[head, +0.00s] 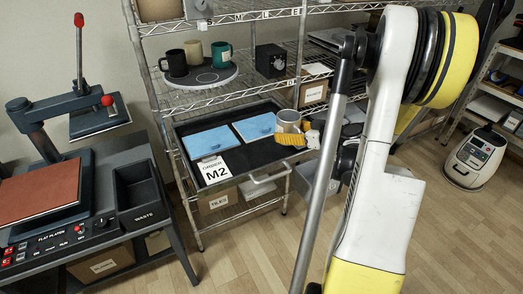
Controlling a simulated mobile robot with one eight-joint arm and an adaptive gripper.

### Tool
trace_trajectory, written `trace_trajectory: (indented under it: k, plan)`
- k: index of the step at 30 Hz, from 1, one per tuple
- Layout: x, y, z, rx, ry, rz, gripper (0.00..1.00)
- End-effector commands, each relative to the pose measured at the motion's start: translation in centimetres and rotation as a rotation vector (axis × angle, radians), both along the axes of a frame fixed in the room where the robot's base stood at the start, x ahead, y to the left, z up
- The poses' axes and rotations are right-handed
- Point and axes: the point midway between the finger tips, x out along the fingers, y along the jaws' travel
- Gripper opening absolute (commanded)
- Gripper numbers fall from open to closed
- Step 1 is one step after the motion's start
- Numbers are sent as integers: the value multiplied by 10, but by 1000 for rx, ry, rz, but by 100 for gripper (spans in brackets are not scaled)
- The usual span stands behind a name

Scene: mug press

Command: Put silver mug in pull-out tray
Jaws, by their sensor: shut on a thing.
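The silver mug (288,121) is upright near the right end of the pull-out tray, in my gripper. My gripper (291,139) comes in from the right, its yellow finger part in front of the mug's lower side, and is shut on the mug. The black pull-out tray (243,170) extends from the wire rack, with an "M2" card at its front left corner. The mug's base is hidden by my gripper, so I cannot tell if it touches the tray.
Two blue pads (209,141) lie in the tray's left and middle. Above, a round grey stand (208,77) bears black, beige and teal mugs. A black box (270,60) stands beside it. A press (75,200) is at left. My arm hides part of the right side.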

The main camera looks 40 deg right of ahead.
Motion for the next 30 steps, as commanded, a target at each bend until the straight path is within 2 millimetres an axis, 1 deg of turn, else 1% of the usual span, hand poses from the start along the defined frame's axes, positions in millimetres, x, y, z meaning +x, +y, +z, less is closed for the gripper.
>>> trace_trajectory:
  k: [1, 3, 6, 10, 14, 17, 21, 22, 30]
  plan:
    - [12, 8, -13, 0, -1, 5, 27]
    - [28, 17, -23, 0, -1, 5, 27]
    - [46, 27, -35, 0, -1, 3, 27]
    - [60, 33, -43, 1, -1, 0, 27]
    - [64, 36, -48, 1, -1, 0, 27]
    - [64, 36, -60, 1, -1, -1, 27]
    - [64, 36, -83, 1, -1, -1, 27]
    - [64, 36, -85, 1, -1, -1, 27]
    - [64, 36, -84, 1, -1, -1, 27]
